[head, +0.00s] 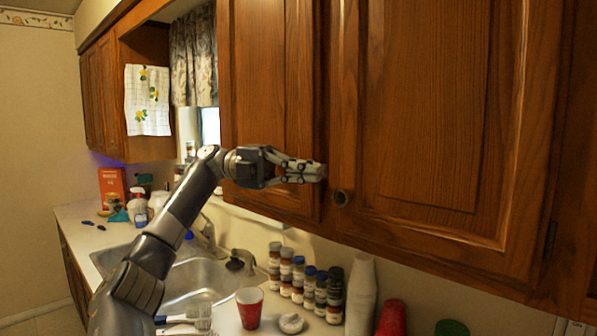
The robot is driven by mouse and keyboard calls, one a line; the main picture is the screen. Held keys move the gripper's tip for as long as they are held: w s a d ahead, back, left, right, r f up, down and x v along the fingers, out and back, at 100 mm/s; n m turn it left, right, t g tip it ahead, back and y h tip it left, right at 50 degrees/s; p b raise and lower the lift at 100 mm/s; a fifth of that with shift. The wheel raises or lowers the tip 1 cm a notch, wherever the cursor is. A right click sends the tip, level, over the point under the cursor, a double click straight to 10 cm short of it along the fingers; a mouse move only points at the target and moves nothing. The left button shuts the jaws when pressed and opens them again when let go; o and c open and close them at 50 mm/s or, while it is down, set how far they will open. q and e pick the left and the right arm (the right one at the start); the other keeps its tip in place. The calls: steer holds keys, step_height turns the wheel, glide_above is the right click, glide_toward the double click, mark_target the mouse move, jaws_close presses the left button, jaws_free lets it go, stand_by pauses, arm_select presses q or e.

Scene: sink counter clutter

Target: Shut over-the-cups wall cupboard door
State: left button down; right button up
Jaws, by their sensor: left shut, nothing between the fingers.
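The wall cupboard has a wide wooden door (430,110) on the right, above the stack of white cups (361,295) and the red cups (390,318). Its round knob (341,197) is low near its left edge, and a hinge shows at its right edge. The door looks flush or nearly so; I cannot tell whether a small gap is left. My left gripper (318,172) is shut and empty. Its fingertips are in front of the narrower left door (268,90), just left of the knob; contact is unclear. My right gripper is out of view.
Below are a steel sink (190,275) with a faucet (208,232), several spice jars (298,280) and a red cup (249,307). Farther left, a towel (147,100) hangs on another cupboard. The air before the right door is clear.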

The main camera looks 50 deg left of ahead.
arm_select(q)
steer(key=v, duration=0.7)
stand_by(0.5)
